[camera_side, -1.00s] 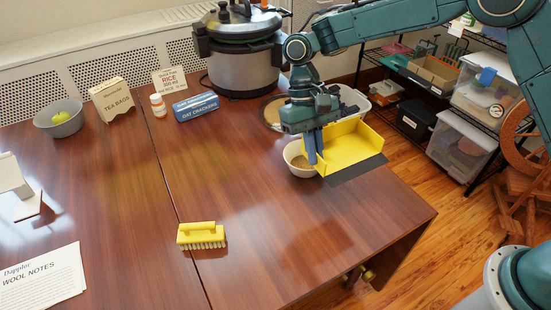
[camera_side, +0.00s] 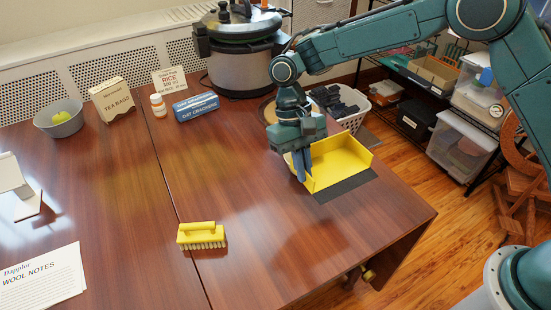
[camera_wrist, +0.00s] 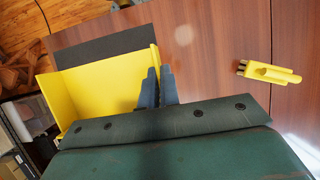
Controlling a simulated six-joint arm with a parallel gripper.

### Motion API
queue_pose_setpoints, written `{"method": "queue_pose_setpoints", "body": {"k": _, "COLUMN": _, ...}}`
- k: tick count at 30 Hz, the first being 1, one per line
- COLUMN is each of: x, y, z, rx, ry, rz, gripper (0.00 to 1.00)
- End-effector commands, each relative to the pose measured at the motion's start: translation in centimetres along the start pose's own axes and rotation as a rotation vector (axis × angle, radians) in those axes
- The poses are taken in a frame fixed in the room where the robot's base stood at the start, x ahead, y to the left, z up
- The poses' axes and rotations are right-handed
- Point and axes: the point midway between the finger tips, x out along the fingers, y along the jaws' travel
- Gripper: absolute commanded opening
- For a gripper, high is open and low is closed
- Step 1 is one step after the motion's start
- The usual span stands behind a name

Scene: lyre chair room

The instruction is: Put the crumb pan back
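The crumb pan (camera_side: 338,160) is a yellow open tray with a dark grey front lip, at the right part of the wooden table in the side view. My gripper (camera_side: 302,166) is shut on its left side wall and seems to hold it above the tabletop. In the wrist view, the pan (camera_wrist: 110,85) lies left of my blue fingers (camera_wrist: 157,88), with its wall between them. A yellow brush (camera_side: 202,235) rests bristles down on the table; it also shows in the wrist view (camera_wrist: 268,73).
A large cooker (camera_side: 240,55) stands at the back of the table (camera_side: 120,200), with a cracker tin (camera_side: 196,106) and a tea bag box (camera_side: 112,98) to its left. A white basket (camera_side: 352,118) is behind the pan. The table's front right is clear.

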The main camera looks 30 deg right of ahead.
Motion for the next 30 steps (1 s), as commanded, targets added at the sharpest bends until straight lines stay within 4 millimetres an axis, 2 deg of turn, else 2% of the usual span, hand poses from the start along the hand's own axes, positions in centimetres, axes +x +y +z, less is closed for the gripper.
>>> {"method": "queue_pose_setpoints", "body": {"k": 3, "x": 2.3, "y": 0.0, "z": -0.9, "rx": 0.000, "ry": -0.003, "rz": 0.002, "gripper": 0.00}}
{"method": "queue_pose_setpoints", "body": {"k": 15, "x": 8.8, "y": 0.0, "z": -3.7, "rx": 0.000, "ry": -0.001, "rz": 0.003, "gripper": 0.00}}
{"method": "queue_pose_setpoints", "body": {"k": 20, "x": 10.0, "y": 0.0, "z": -4.2, "rx": -0.001, "ry": 0.001, "rz": 0.002, "gripper": 0.00}}
{"method": "queue_pose_setpoints", "body": {"k": 30, "x": 10.7, "y": 0.0, "z": -4.5, "rx": -0.001, "ry": 0.000, "rz": 0.002, "gripper": 0.00}}
